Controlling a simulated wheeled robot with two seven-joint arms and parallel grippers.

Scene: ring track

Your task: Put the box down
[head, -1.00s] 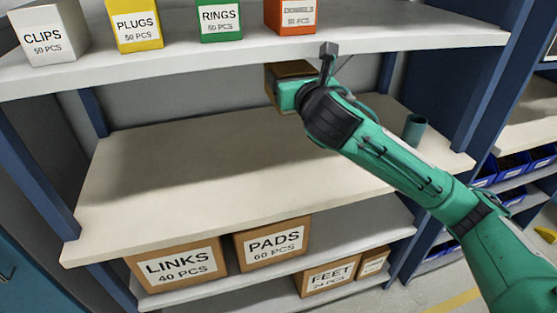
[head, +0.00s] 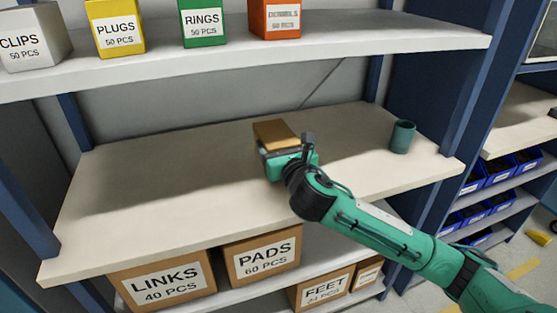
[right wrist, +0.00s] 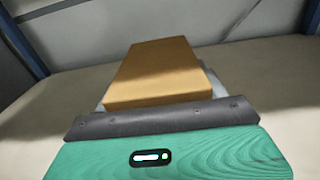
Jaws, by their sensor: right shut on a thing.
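A small brown cardboard box (head: 275,134) is at the middle of the shelving, over the middle shelf (head: 170,190). My right gripper (head: 272,150) is shut on the box, which shows just beyond the green gripper body. In the right wrist view the box (right wrist: 155,72) lies ahead of the gripper's dark edge, with the pale shelf around it. I cannot tell whether the box's underside touches the shelf. The fingertips are mostly hidden. My left gripper is not in view.
A teal cup (head: 402,136) stands on the middle shelf to the right. The upper shelf (head: 300,55) with labelled boxes is above. Boxes marked LINKS (head: 165,282) and PADS (head: 262,257) are below. The middle shelf's left part is clear.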

